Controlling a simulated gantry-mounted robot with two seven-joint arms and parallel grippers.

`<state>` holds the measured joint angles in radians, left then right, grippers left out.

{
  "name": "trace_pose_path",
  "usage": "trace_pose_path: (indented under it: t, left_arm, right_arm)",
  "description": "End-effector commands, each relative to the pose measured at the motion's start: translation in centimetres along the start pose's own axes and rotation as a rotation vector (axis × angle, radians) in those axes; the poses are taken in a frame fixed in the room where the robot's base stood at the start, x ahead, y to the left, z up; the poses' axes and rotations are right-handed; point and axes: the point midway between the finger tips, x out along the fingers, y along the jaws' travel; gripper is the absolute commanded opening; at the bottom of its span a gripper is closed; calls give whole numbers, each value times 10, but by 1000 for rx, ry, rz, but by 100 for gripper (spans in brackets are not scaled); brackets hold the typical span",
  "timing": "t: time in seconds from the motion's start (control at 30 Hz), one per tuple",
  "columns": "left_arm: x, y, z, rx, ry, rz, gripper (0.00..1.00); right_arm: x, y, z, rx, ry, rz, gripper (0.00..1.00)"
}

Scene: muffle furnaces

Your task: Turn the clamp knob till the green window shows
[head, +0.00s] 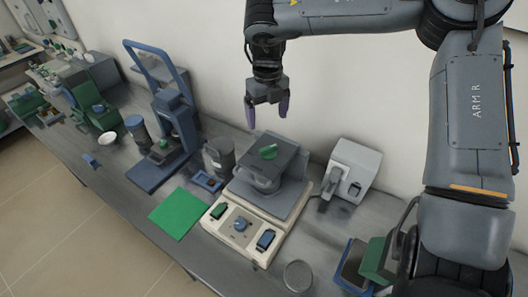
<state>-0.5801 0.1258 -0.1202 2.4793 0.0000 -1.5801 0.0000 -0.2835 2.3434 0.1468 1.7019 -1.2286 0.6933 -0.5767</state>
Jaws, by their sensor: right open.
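A device with a cream base (232,245) stands on the bench in the middle of the head view. I cannot make out a green window for certain. My left gripper is not in view.
A blue-framed press (172,120) and a dark jar (219,155) stand left of the device. A light grey box (352,172) stands to its right. A green mat (178,213) lies front left, and a round dish (297,276) front right. The wall is close behind.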

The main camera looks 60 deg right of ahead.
Motion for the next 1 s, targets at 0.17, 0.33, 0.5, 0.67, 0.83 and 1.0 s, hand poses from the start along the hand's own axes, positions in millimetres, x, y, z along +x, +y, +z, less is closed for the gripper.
trace_pose_path:
  t: [0.17, 0.33, 0.5, 0.67, 0.83, 1.0]
  left_arm:
    - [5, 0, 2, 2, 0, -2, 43]
    - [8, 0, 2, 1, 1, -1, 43]
    - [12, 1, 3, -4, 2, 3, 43]
    - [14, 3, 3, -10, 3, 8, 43]
    - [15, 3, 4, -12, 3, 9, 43]
    - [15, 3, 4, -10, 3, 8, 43]
  right_arm:
    - [16, 0, 0, 0, 1, 5, 89]
    - [41, 0, 0, 0, 3, 5, 89]
    - [70, 0, -1, 0, 4, 5, 89]
    - [91, 0, 0, 0, 2, 5, 89]
    - [105, 0, 0, 1, 2, 5, 89]
    - [110, 0, 0, 1, 0, 5, 89]
